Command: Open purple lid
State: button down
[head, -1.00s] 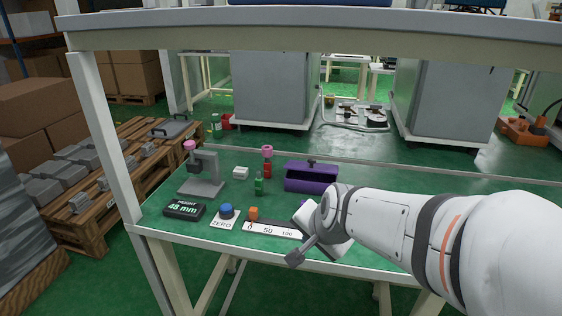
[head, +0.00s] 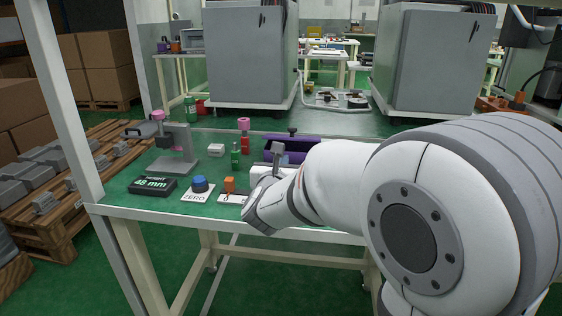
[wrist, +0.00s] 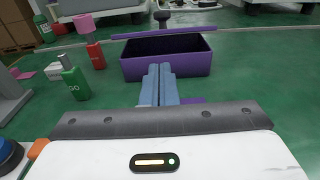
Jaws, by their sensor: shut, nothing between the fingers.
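The purple box (wrist: 168,66) stands on the green bench in front of my gripper. In the wrist view its top shows a dark open gap, with the purple lid (wrist: 180,32) as a thin strip above its back edge. A dark knob (wrist: 162,18) stands up at the lid. In the head view the box (head: 268,156) is partly hidden by my arm, and the knob (head: 291,131) shows behind it. My gripper (wrist: 160,70) is shut and empty, its blue-grey fingers in front of the box's front wall. Whether they touch it is unclear.
A green bottle (wrist: 75,82) and a red bottle with a pink top (wrist: 95,53) stand left of the box.

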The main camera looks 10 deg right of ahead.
aim_at(293, 133)
jog(key=b+x, duration=0.1)
jog(key=x, duration=0.8)
